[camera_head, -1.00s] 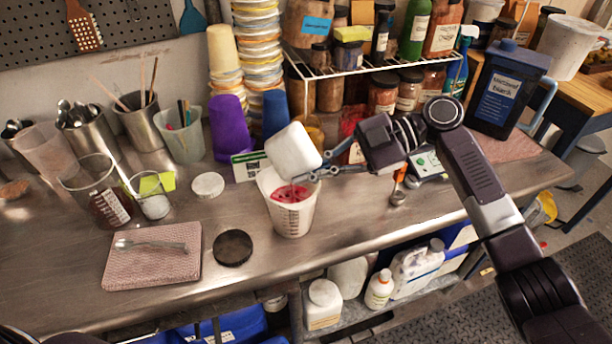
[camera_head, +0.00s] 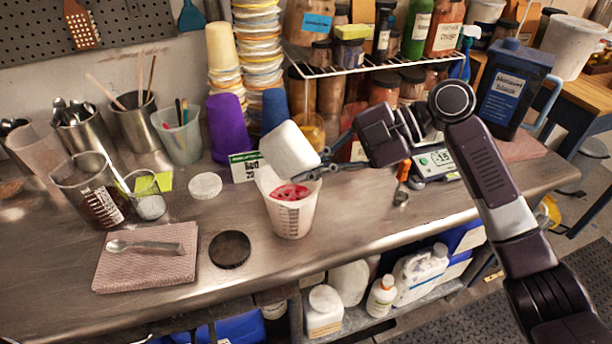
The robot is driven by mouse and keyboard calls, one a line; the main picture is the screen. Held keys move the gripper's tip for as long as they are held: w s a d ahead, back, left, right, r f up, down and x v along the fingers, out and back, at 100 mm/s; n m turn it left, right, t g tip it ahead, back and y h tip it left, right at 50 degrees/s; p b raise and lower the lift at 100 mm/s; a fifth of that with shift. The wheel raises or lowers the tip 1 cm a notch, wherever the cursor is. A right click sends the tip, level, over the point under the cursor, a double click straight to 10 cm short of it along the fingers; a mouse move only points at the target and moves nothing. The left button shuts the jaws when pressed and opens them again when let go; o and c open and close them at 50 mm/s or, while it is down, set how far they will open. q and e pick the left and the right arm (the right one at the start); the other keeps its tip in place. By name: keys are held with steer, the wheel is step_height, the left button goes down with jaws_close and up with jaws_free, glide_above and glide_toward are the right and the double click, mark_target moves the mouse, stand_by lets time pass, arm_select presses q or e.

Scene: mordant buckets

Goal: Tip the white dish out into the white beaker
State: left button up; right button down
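The white dish (camera_head: 289,149) is tilted above the white beaker (camera_head: 291,216), its lower edge over the beaker's mouth. The beaker stands upright on the steel bench and holds red matter (camera_head: 290,191) near its top. My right gripper (camera_head: 318,165) reaches in from the right, its fingers closed on the dish's right side. The inside of the dish is turned away, so I cannot tell what is left in it. My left gripper does not show.
A black round lid (camera_head: 230,249) and a pink cloth (camera_head: 146,262) with a metal spoon (camera_head: 147,246) lie left of the beaker. A white lid (camera_head: 205,186) and glass beakers stand further left. A small scale (camera_head: 436,161) stands at the right. Jars fill the rack behind.

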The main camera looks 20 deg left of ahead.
steer(key=shift+s+r+n+t+h+b, duration=0.15)
steer(key=shift+r+n+t+h+b, duration=0.1)
steer(key=shift+r+n+t, duration=0.3)
steer(key=shift+s+r+n+t+h+b, duration=0.15)
steer(key=shift+r+n+t+h, duration=0.15)
steer(key=shift+r+t, duration=0.35)
steer(key=shift+w, duration=0.1)
